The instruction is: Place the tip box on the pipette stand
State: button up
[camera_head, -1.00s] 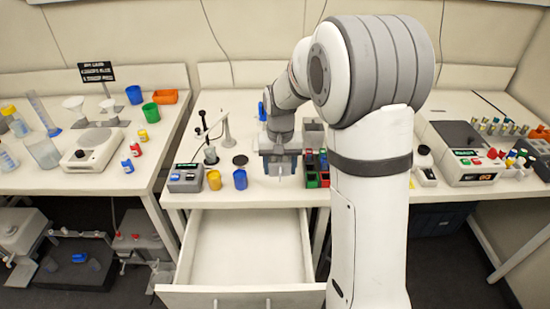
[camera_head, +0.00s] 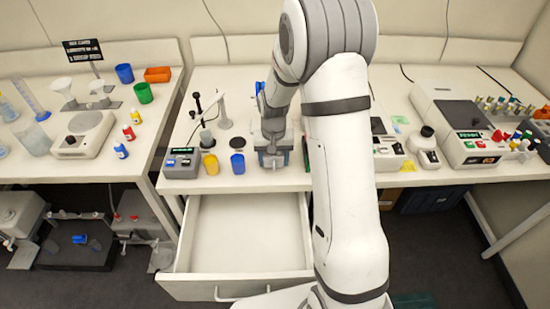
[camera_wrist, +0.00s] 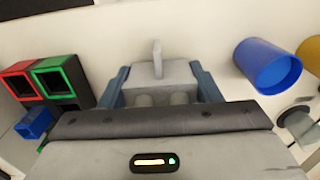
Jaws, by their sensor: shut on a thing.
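My gripper (camera_head: 272,160) is over the front of the middle bench, right of the blue cup. In the wrist view its blue-grey fingers (camera_wrist: 162,82) are closed on a light grey block (camera_wrist: 160,72) with a small upright tab. I cannot tell for certain whether this block is the tip box, or whether it touches the bench. A light stand with an upright post (camera_head: 223,112) is at the back left of this bench. I cannot tell whether it is the pipette stand. My arm hides part of the bench right of the gripper.
A blue cup (camera_head: 238,164) and a yellow cup (camera_head: 210,164) stand left of my gripper, beside a grey meter (camera_head: 182,163). In the wrist view, red (camera_wrist: 20,80) and green (camera_wrist: 62,78) open-topped boxes are close on the left. An open, empty drawer (camera_head: 245,235) juts out below.

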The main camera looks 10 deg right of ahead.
jog(key=shift+f, duration=0.4)
jog(key=shift+f, duration=0.15)
jog(key=o, duration=1)
notch_tip(320, 180, up, 12)
jog(key=shift+r+b, duration=0.1)
jog(key=shift+b, duration=0.65)
jog(key=s+r+t, duration=0.1)
jog(key=s+r, duration=0.2)
jog(key=s, duration=0.5)
jog(key=s+r+n+t, duration=0.1)
jog(key=s+r, duration=0.1)
jog(key=s, duration=0.6)
jog(key=s+d+r+n+t, duration=0.1)
jog(key=s+r, duration=0.2)
jog(key=s, duration=0.5)
jog(key=shift+r, duration=0.35)
